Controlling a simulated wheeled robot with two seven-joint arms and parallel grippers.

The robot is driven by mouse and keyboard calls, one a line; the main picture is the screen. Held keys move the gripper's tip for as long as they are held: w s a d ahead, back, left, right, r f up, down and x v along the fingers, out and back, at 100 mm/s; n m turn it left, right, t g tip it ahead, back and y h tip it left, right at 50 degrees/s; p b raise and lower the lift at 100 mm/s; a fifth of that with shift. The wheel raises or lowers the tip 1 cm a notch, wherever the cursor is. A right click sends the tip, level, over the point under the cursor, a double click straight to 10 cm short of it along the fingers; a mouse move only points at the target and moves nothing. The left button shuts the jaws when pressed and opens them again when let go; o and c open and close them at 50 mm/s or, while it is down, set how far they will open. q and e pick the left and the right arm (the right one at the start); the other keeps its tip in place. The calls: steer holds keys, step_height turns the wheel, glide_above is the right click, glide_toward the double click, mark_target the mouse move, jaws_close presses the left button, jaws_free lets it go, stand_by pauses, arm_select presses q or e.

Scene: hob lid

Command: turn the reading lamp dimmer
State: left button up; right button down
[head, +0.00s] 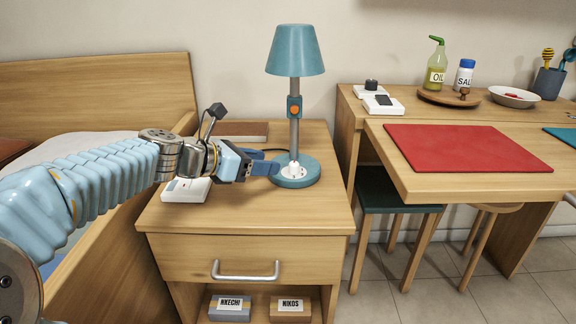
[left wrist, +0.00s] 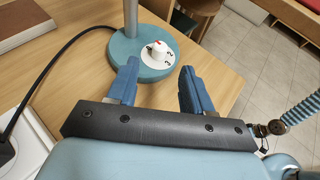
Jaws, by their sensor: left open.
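The reading lamp (head: 295,52) has a teal shade, a grey pole and a round teal base. It stands upright on the bedside cabinet (head: 240,217). The dimmer is a white knob (head: 294,167) on a pale dial on the base, and it also shows in the left wrist view (left wrist: 157,47) with a red mark and dark numerals. An orange button (head: 294,110) sits on the pole. My left gripper (head: 277,168) is open beside the base, just left of the knob. In the left wrist view its blue fingers (left wrist: 160,75) are apart, with the knob beyond their tips. My right gripper is not in view.
A white device (head: 186,190) lies at the cabinet's left front. A book (head: 240,131) and a dark cable lie behind my arm. The bed (head: 100,90) is left. A table with a red mat (head: 465,147) and a teal stool (head: 390,195) are right.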

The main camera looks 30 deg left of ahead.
mark_target(292, 164)
arm_select(q)
steer(key=b+x, duration=0.1)
steer(key=x, duration=0.7)
steer(key=shift+d, duration=0.1)
jaws_close()
